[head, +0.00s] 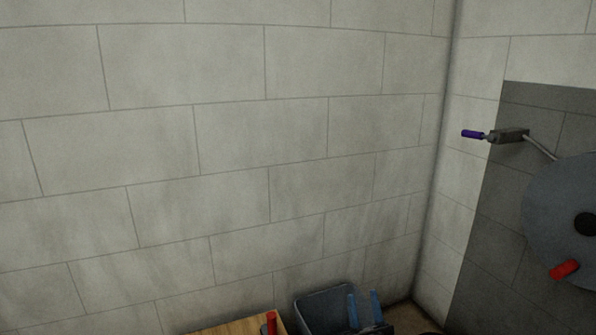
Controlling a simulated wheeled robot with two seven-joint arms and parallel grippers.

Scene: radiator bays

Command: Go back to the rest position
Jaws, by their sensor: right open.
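Most of my right arm is out of the frame. My left gripper is not in view.
A wooden surface (235,327) with a red-handled object (271,321) lies left of the bin. The block wall (200,150) is bare.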

